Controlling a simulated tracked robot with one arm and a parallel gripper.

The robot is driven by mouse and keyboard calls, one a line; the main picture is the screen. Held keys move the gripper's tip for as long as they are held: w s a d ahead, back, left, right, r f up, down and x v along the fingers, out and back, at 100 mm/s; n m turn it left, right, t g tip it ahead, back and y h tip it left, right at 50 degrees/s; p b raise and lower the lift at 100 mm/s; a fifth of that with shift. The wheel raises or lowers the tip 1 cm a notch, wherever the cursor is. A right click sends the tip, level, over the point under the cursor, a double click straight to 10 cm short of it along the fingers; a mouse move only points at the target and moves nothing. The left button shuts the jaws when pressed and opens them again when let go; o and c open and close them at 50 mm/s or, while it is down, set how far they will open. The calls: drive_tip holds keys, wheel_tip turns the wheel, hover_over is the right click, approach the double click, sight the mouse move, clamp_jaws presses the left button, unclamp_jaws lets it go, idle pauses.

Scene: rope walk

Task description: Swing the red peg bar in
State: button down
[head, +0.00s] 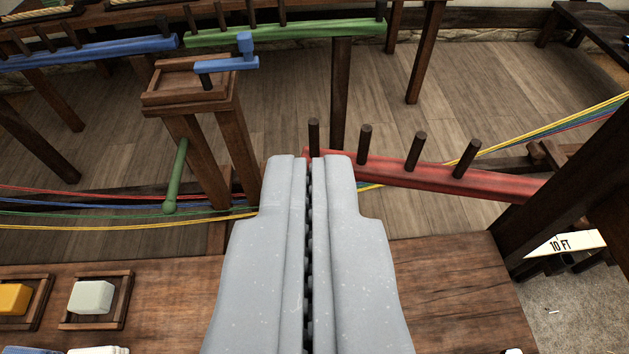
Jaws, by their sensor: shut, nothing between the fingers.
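The red peg bar (458,180) runs from just behind my fingertips to the dark post at the right. Several dark upright pegs stand along it. Its left end is partly hidden by my gripper (310,160). My gripper is shut and empty, pointing away from me, with its tips over the bar's left end. I cannot tell whether the tips touch the bar.
A blue bar (95,52) and a green peg bar (285,32) lie farther back. A wooden stand (190,88) with a blue handle (228,64) is at left. Coloured ropes cross behind my gripper. A wooden bench (455,290) with blocks in trays is in front.

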drive_tip(key=w+f+m+g+h+p, duration=0.1)
drive_tip(key=w+f+m+g+p, duration=0.2)
drive_tip(key=w+f, duration=1.4)
drive_tip(key=w+a+f+g+p, duration=0.1)
drive_tip(key=w+f, duration=0.1)
drive_tip(key=f, duration=0.7)
drive_tip(key=w+a+f+g+p, duration=0.1)
drive_tip(key=w+a+f+p, duration=0.1)
drive_tip(key=f, duration=0.7)
drive_tip(key=shift+w+f+n, duration=0.2)
drive_tip(key=shift+w+n, duration=0.2)
drive_tip(key=shift+w, duration=0.25)
drive_tip(key=shift+f+h, duration=0.1)
drive_tip(key=shift+h, duration=0.2)
drive_tip(key=w+r+p+x, duration=0.1)
drive_tip(key=r+x, duration=0.1)
drive_tip(key=x, duration=1.1)
drive_tip(key=shift+w+d, duration=0.2)
drive_tip(key=shift+w, duration=0.1)
drive_tip(key=shift+r, duration=0.1)
